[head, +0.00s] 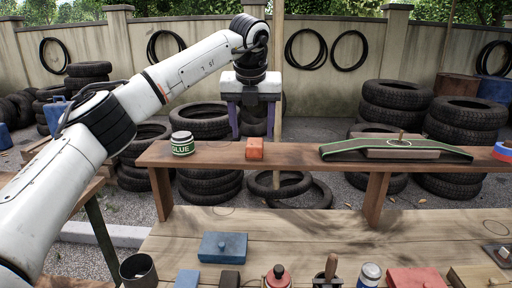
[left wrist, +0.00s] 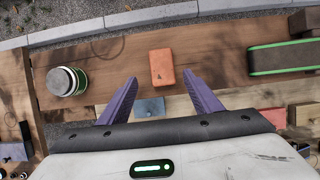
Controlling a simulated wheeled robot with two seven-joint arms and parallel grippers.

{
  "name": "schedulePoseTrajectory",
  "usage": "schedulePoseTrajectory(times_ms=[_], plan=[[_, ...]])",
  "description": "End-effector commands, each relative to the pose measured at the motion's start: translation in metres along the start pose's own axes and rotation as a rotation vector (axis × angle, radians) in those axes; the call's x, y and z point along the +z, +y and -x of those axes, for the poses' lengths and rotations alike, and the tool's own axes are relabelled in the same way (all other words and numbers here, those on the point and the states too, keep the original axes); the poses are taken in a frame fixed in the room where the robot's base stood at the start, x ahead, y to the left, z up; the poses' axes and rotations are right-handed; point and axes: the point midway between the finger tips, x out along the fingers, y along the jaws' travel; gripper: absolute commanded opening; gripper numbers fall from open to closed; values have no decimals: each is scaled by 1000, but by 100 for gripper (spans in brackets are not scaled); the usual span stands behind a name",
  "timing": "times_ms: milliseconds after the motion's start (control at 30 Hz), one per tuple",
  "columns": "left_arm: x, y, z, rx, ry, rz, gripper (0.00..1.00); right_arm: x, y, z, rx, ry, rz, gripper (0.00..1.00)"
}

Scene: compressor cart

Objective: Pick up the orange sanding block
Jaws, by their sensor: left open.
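The orange sanding block (head: 255,149) sits on the raised wooden shelf, between a glue tin and a green-edged strip. In the left wrist view the orange block (left wrist: 162,68) lies just beyond the fingertips, near the middle of the gap between them. My left gripper (head: 254,134) is open and empty, pointing down above the shelf over the block. Its two purple fingers also show spread apart in the left wrist view (left wrist: 160,82). Nothing is between the fingers. My right gripper is not seen in either view.
The glue tin (head: 182,143) stands left of the block on the shelf (head: 300,153). The green-edged strip (head: 340,151) lies to the right. A blue block (head: 222,247) and several tools lie on the lower bench (head: 320,225). The shelf beside the block is clear.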

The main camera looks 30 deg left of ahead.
Motion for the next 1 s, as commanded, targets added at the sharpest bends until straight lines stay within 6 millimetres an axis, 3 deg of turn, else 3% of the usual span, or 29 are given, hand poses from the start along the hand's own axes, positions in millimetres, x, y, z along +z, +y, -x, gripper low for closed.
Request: schedulePoseTrajectory(times_ms=[500,767,1000], plan=[[3,-3,-57,-3,1,-2,59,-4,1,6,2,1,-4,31],[3,-4,-60,-4,0,-2,59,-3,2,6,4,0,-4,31],[3,-4,-60,-4,0,-2,20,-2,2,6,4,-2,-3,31]])
